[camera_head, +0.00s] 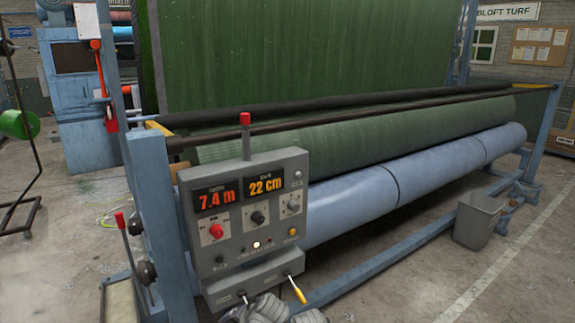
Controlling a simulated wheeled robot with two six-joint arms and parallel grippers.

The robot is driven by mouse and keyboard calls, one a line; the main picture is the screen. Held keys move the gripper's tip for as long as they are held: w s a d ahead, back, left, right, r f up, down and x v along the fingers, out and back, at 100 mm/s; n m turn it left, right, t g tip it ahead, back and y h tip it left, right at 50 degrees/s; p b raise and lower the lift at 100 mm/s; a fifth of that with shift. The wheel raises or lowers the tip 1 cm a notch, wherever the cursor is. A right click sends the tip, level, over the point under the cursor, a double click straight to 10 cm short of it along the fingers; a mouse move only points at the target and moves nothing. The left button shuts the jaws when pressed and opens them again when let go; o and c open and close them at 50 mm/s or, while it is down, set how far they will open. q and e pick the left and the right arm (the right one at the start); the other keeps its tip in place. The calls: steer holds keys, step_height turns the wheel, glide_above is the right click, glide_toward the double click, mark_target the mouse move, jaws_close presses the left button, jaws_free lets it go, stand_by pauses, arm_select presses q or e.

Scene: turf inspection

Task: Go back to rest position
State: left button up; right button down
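In front of me stands a grey control panel (242,238) with two displays reading 7.4 m and 22 cm. It carries a red knob (216,231), a black knob, a lit white button and a yellow-handled lever (299,290). Behind it, a long green turf roll (370,134) lies above a blue roller (400,184) on the inspection machine. A green turf sheet (300,50) hangs upright at the back.
A red-tipped lever (128,250) stands left of the panel. A grey bin (478,221) stands right by the frame. A green reel (17,124) is far left. The right floor is open.

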arm_select(q)
steer(key=s+d+f+g+h, duration=0.1)
steer(key=s+d+g+h, duration=0.1)
steer(key=s+d, duration=0.2)
steer(key=s+d+f+n+g+h+p, duration=0.1)
steer(key=s+d+g+h, duration=0.1)
steer(key=s, duration=0.7)
steer(key=d+g, duration=0.1)
steer(key=d, duration=0.1)
steer(key=shift+d+f+h, duration=0.35)
steer(key=shift+d+h, duration=0.05)
